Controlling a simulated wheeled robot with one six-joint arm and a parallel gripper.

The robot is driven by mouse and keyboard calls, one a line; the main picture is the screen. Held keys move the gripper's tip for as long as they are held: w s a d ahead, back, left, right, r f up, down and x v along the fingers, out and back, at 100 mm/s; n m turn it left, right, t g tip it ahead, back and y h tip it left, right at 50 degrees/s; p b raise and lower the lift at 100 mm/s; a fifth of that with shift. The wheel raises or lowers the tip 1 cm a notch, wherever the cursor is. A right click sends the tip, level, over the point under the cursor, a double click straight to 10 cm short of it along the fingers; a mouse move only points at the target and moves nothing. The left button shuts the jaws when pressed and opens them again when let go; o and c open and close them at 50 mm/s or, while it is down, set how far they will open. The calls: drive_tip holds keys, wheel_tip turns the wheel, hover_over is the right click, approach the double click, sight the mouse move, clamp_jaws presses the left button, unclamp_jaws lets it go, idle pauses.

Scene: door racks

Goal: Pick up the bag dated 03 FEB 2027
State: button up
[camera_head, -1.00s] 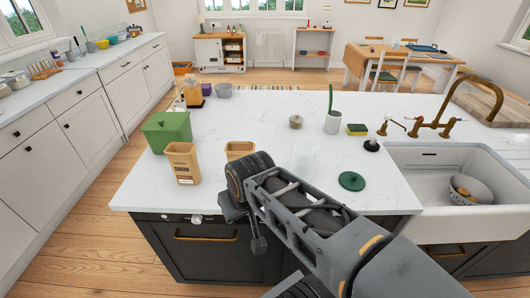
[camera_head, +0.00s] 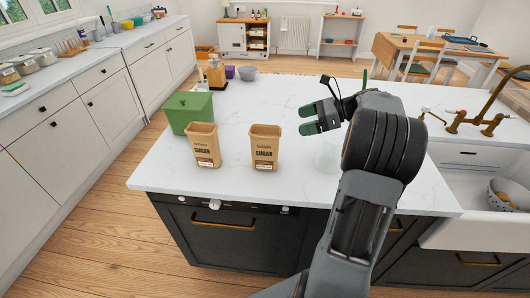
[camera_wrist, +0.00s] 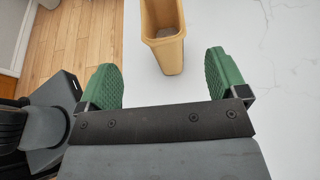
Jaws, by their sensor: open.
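Two open-topped brown paper bags labelled SUGAR stand upright side by side on the white island counter in the head view: a left bag (camera_head: 204,146) and a right bag (camera_head: 265,147). Each has a small pale label strip near its base, too small to read a date. My gripper (camera_head: 306,119) is open and empty, to the right of the right bag and above the counter, its green fingers pointing left. In the wrist view a bag (camera_wrist: 163,35) stands beyond the open fingers, apart from them; its printed face is hidden.
A green lidded box (camera_head: 189,111) stands just behind the left bag. A soap-like bottle (camera_head: 216,72), a purple item and a grey bowl (camera_head: 247,73) are farther back. A clear glass (camera_head: 328,153) stands below my gripper. The counter's middle is clear.

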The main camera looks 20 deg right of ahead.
sight(268, 131)
drive_tip(key=shift+p+x, duration=0.65)
drive_tip(key=shift+x, duration=5.7)
drive_tip(key=shift+d+f, duration=0.2)
drive_tip(key=c, duration=1.5)
